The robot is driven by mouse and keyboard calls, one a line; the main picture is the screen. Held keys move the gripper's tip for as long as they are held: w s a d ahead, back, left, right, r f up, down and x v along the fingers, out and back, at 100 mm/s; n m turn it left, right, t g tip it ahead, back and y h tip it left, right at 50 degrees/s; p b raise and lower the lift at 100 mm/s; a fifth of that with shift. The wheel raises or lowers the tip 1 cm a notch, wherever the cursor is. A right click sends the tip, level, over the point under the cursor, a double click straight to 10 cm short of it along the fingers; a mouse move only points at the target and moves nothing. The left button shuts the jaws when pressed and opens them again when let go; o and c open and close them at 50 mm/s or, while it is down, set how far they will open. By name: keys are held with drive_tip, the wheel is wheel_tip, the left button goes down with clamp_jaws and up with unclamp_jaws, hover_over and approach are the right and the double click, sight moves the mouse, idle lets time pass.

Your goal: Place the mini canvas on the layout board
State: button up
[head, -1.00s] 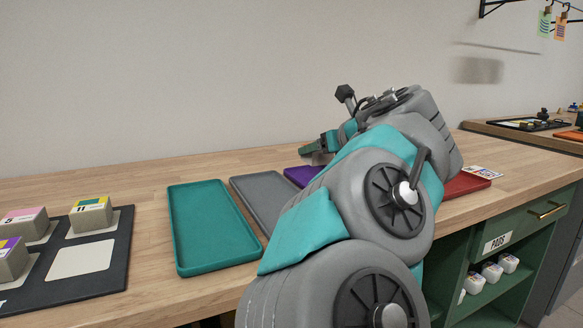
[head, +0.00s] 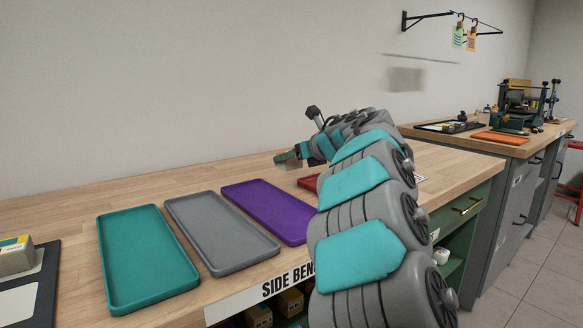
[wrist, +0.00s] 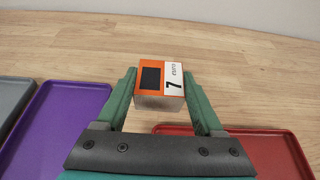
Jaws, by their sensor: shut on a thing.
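My gripper (wrist: 160,88) is shut on a small block (wrist: 163,98) with an orange and white label, a dark rectangle and a black 7 on its top. In the head view my gripper (head: 289,158) hangs above the back of the wooden bench, and the block is hard to make out there. No thing is clearly recognisable as a mini canvas, and I cannot tell whether the held block is it. A dark board (head: 42,308) with pale squares is cut off at the left edge. A black-framed board (head: 424,127) lies on the far right bench. Neither is readably marked as the layout board.
Teal (head: 112,270), grey (head: 188,228) and purple (head: 240,205) trays lie in a row on the side bench. A red tray (wrist: 265,150) is right of the purple one. A yellow-topped block (head: 15,258) stands on the dark board. Bare wood lies behind the trays.

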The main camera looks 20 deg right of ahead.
sight(296, 168)
drive_tip(key=shift+w+d+f, duration=0.1)
drive_tip(key=shift+f, duration=1.7)
drive_tip(key=shift+f+b, duration=0.15)
drive_tip(key=shift+b, duration=0.2)
drive_tip(key=o, duration=1.3)
drive_tip(key=shift+o, duration=0.2)
